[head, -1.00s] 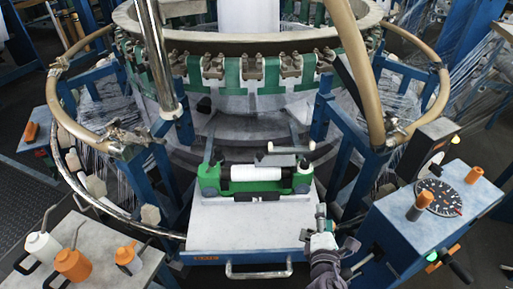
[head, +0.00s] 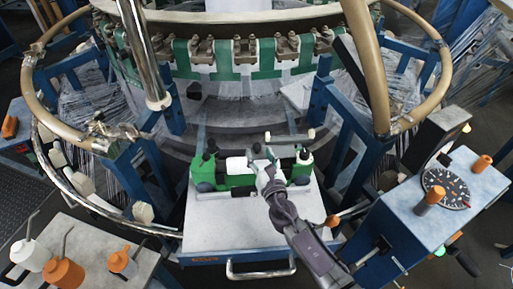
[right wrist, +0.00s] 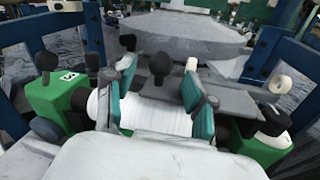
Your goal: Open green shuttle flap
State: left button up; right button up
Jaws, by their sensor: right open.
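The green shuttle (head: 238,181) sits on the grey table in the head view, with a white yarn spool lying in it. In the right wrist view its green end block (right wrist: 57,99) is at left and the white spool (right wrist: 155,116) is in the middle. A grey plate-like part (right wrist: 235,97), possibly the flap, lies behind the spool. A pale roller (right wrist: 279,84) is at its right end. My right gripper (head: 262,166) is over the middle of the shuttle. In the wrist view its teal-padded fingers (right wrist: 161,104) are apart, above the spool; contact is unclear. My left gripper is not in view.
The grey table (head: 215,228) has bare room in front of the shuttle. A blue control box (head: 415,220) with a dial stands at right. Oil cans (head: 64,272) stand at lower left. Curved tan rails (head: 437,85) and the loom ring (head: 240,18) surround the far side.

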aim_at(258, 151)
jog(key=x, duration=0.3)
jog(key=shift+w+a, duration=0.1)
jog(key=shift+w, duration=0.2)
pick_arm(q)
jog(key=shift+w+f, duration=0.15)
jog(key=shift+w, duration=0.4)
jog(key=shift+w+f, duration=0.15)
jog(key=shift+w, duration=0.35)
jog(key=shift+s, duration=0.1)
pick_arm(e)
jog(key=c, duration=0.4)
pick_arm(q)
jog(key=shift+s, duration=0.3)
pick_arm(e)
grip_shut()
